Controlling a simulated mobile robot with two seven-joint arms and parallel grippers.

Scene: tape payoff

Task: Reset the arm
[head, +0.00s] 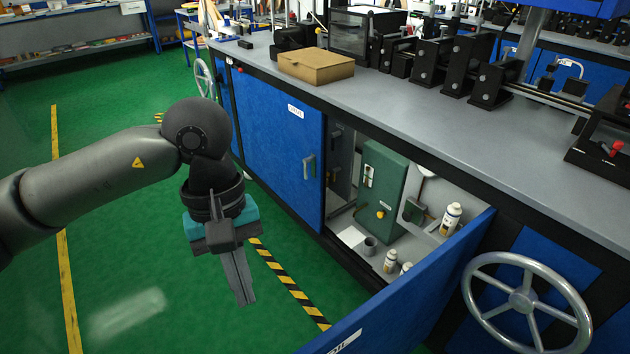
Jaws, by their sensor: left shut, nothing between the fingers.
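My left arm (100,182) comes in from the left edge and bends down at a dark round joint. My left gripper (243,296) hangs over the green floor, pointing down, with its fingers shut and nothing held. It is in front of the blue cabinet, apart from it and left of the open door. My right gripper is not in view.
An open blue cabinet door (425,292) juts toward me at the lower right. Inside the cabinet stand a green box (381,190) and several small bottles. A silver handwheel (522,298) is at the right. A cardboard box (316,67) lies on the grey worktop (440,125). The floor at left is clear.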

